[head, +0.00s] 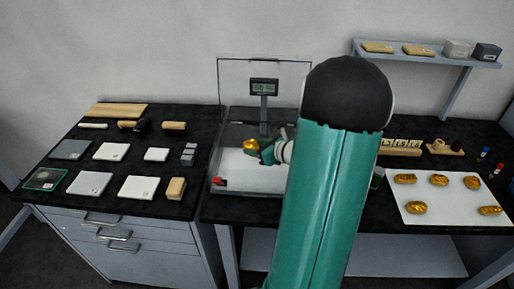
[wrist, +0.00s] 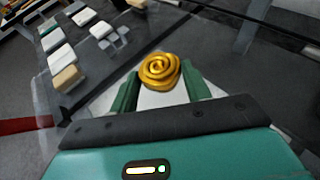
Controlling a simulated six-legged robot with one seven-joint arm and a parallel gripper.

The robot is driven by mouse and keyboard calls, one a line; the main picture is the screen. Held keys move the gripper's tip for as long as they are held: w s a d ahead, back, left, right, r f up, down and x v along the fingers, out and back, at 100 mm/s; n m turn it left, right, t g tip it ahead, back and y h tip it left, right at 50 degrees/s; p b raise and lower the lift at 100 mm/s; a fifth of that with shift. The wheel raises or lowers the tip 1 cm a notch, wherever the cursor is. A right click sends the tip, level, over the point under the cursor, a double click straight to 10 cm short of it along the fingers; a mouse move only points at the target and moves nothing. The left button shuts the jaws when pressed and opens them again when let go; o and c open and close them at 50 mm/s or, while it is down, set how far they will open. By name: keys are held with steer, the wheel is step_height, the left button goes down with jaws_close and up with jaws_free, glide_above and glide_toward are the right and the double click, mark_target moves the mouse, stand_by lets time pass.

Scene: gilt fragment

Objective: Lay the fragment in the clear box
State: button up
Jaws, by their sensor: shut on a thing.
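The gilt fragment, a gold spiral piece (wrist: 159,70), sits between the two green fingers of my gripper (wrist: 163,82) in the wrist view. My gripper (head: 258,149) is shut on it. In the head view the fragment (head: 249,144) shows at the fingertips, over the clear box (head: 225,190) with its white floor. The box's clear lid (head: 290,72) stands open at the back. The fragment looks held above the floor; the exact gap is hard to tell. My arm hides the right part of the box.
A small display on a post (head: 264,88) rises at the back of the box. A red piece (head: 218,181) is at its front left corner. Pads and blocks cover the left bench (head: 122,195). A white sheet (head: 440,208) with several gold pieces lies at right, under a wall shelf (head: 430,58).

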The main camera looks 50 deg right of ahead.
steer(key=shift+f, duration=0.75)
steer(key=o, duration=0.9)
steer(key=shift+o, duration=0.2)
steer(key=shift+r, duration=0.15)
